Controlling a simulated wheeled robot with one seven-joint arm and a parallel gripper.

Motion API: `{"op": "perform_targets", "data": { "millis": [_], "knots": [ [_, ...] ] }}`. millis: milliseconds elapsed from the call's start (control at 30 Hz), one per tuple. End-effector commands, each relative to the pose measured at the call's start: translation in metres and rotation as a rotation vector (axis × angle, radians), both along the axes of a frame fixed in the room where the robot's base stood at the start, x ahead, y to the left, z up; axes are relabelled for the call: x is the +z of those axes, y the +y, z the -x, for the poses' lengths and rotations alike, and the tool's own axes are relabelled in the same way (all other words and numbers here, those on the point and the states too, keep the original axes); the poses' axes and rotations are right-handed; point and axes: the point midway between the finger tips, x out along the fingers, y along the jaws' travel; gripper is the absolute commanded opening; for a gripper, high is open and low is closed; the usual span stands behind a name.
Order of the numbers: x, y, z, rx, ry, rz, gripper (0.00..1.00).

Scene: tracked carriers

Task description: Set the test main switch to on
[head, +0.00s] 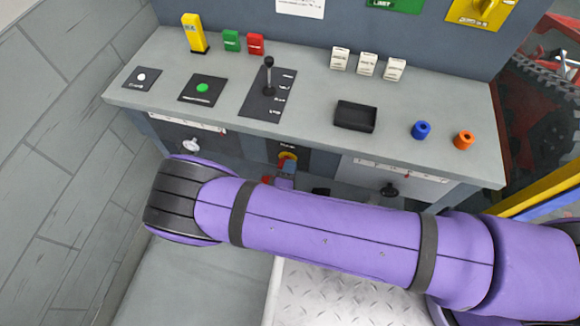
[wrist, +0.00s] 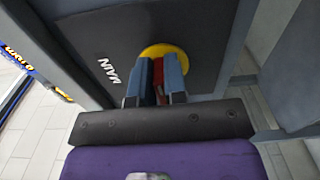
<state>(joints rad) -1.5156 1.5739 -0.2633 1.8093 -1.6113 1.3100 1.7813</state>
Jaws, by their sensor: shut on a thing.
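The main switch has a yellow round plate (wrist: 165,49) on a dark panel (wrist: 105,50) marked MAIN, with a red handle (wrist: 158,76) standing out from it. My gripper (wrist: 159,80) has its blue-grey fingers on both sides of the red handle and is shut on it. The fingers hide much of the handle, so its exact setting is hard to read. In the head view the yellow plate (head: 287,155) shows on the console's front, below the worktop, with my gripper (head: 289,167) against it. My purple arm hides the area below.
A white knob (head: 190,146) and a black knob (head: 389,189) flank the switch on the front.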

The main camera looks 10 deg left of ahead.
Motion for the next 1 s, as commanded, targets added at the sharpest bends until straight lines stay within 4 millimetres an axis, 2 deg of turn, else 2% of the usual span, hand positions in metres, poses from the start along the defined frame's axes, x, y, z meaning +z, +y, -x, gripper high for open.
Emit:
{"op": "perform_targets", "data": {
  "millis": [567,600,700,1000],
  "knots": [
    [-0.0020,-0.0008,0.0013,-0.001,0.000,-0.033,0.00],
    [-0.0020,-0.0008,0.0013,-0.001,0.000,-0.032,0.17],
    [-0.0017,-0.0006,0.0010,-0.001,0.000,-0.032,0.38],
    [-0.0012,0.0000,0.0020,0.000,-0.002,-0.033,0.38]
  ]
}}
